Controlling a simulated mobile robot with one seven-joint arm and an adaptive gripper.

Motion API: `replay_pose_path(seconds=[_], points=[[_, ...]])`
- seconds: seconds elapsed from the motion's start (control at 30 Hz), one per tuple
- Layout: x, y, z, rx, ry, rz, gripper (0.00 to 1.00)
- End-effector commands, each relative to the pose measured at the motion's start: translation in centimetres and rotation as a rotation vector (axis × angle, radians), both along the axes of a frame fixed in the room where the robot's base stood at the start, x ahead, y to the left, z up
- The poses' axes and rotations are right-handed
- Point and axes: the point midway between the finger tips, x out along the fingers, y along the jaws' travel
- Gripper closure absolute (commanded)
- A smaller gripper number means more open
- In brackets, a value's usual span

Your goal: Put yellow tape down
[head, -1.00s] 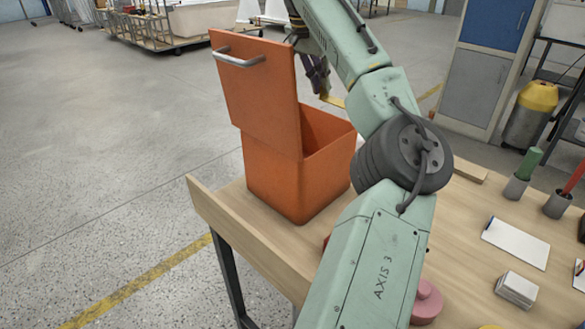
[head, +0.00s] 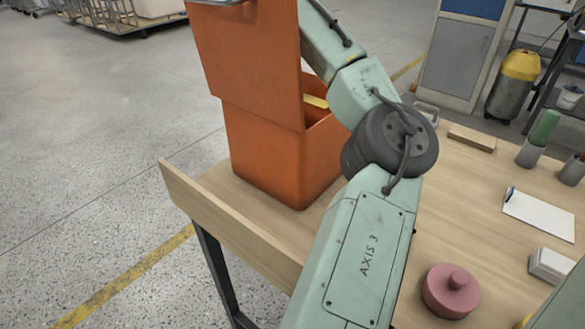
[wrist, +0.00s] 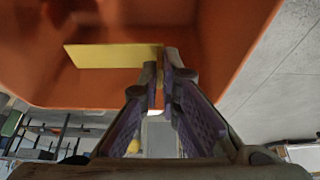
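The yellow tape (wrist: 112,56) looks like a flat yellow strip in the wrist view, with its right end between my fingertips. My gripper (wrist: 161,75) is closed on that end, with only a narrow gap between the fingers. The strip is inside the orange box (wrist: 235,35), apart from the wall as far as I can tell. In the head view, the tape (head: 316,101) shows at the opening of the orange box (head: 265,150), just below the rim level. There my gripper is hidden behind the raised lid and my arm.
The box stands on a wooden table (head: 480,215), near its left edge, with its lid (head: 245,60) raised. A pink round object (head: 451,290), a clipboard (head: 539,213), a wooden block (head: 472,138) and a cup with a green item (head: 530,153) are to the right.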

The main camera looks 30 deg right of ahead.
Motion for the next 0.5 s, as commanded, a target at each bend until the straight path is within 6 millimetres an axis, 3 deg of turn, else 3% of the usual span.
replay_pose_path(seconds=[0.03,0.5], points=[[0.0,0.0,-1.3,-0.002,-0.002,0.0,1.0],[0.0,0.0,-7.9,-0.001,-0.001,0.0,1.0]])
